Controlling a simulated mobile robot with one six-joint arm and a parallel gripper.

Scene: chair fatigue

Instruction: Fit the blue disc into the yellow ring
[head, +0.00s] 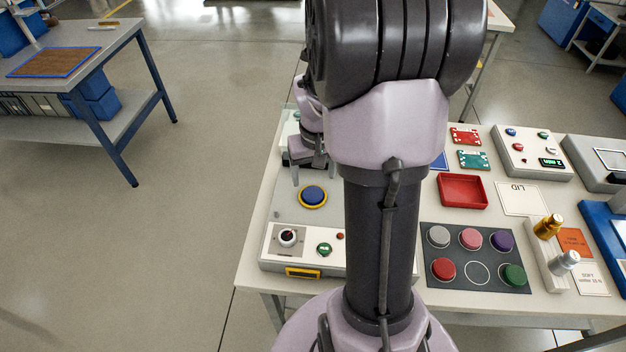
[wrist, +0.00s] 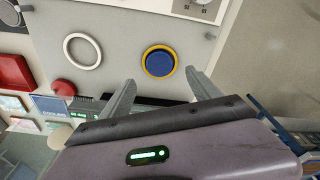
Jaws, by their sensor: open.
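The blue disc (head: 313,194) lies within the outline of the yellow ring (head: 313,207) on the grey panel of the test unit. In the wrist view the blue disc (wrist: 159,63) has the yellow ring (wrist: 143,62) showing all round it. I cannot tell whether the disc sits flush. My gripper (wrist: 160,80) is open and empty, its two fingers apart, with the disc and ring beyond and between the tips. In the head view my gripper (head: 310,172) is just behind the disc, partly hidden by my arm.
A white ring (wrist: 82,51) and a red disc (wrist: 64,87) show beside it in the wrist view. A dark mat (head: 455,285) with several coloured discs, a red tray (head: 462,190) and metal fittings (head: 548,228) stand to the right. My arm hides the table's middle.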

